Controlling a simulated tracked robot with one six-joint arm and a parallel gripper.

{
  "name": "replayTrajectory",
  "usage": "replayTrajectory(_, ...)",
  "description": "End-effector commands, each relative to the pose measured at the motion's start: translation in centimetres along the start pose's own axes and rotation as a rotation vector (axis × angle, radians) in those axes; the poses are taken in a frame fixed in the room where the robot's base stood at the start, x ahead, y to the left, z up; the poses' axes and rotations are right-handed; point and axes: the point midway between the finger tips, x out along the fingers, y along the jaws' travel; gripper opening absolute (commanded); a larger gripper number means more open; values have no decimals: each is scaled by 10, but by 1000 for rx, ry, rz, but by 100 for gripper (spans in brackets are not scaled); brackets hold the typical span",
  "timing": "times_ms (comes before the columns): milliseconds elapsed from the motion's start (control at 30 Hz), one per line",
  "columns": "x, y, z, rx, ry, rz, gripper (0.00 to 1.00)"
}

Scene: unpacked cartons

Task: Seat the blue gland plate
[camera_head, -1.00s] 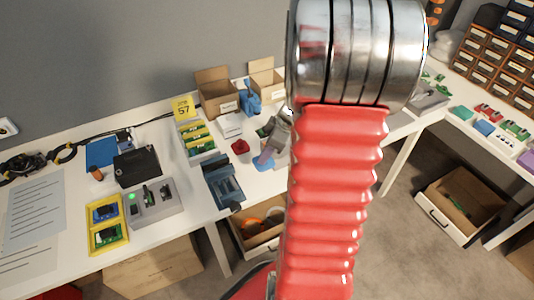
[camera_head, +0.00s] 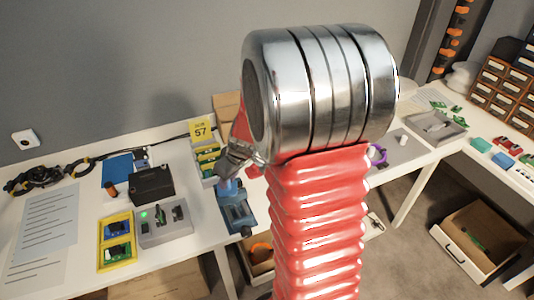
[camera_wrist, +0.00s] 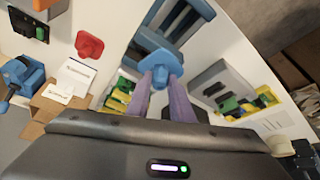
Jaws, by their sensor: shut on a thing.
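The blue gland plate (camera_wrist: 158,55) is between the purple fingertips of my gripper (camera_wrist: 161,77) in the wrist view. My gripper (camera_head: 228,176) is shut on it and also shows in the head view, partly hidden by my arm. Just beyond the held plate is a dark blue slotted fixture (camera_wrist: 183,17). It stands on the bench and shows in the head view (camera_head: 240,218), just below my gripper. The plate appears apart from the fixture, but the gap is hard to judge. A red plate (camera_wrist: 89,45) lies on the bench.
A blue vise (camera_wrist: 20,82) and a cardboard carton (camera_wrist: 45,108) stand to the left in the wrist view. A grey box (camera_head: 163,222), yellow board tray (camera_head: 103,240) and black box (camera_head: 152,184) stand left of the fixture. An open drawer (camera_head: 478,240) is at right.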

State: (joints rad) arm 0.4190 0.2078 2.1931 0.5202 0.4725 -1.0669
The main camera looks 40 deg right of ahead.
Motion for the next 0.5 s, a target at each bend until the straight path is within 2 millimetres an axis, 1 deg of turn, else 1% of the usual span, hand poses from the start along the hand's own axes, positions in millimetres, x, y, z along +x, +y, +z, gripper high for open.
replayTrajectory(33, 3, -11, -10, 7, 1, 5, 0)
replayTrajectory(200, 10, -38, -34, 57, 1, 26, 0)
replayTrajectory(500, 18, -87, -71, 130, 1, 56, 0)
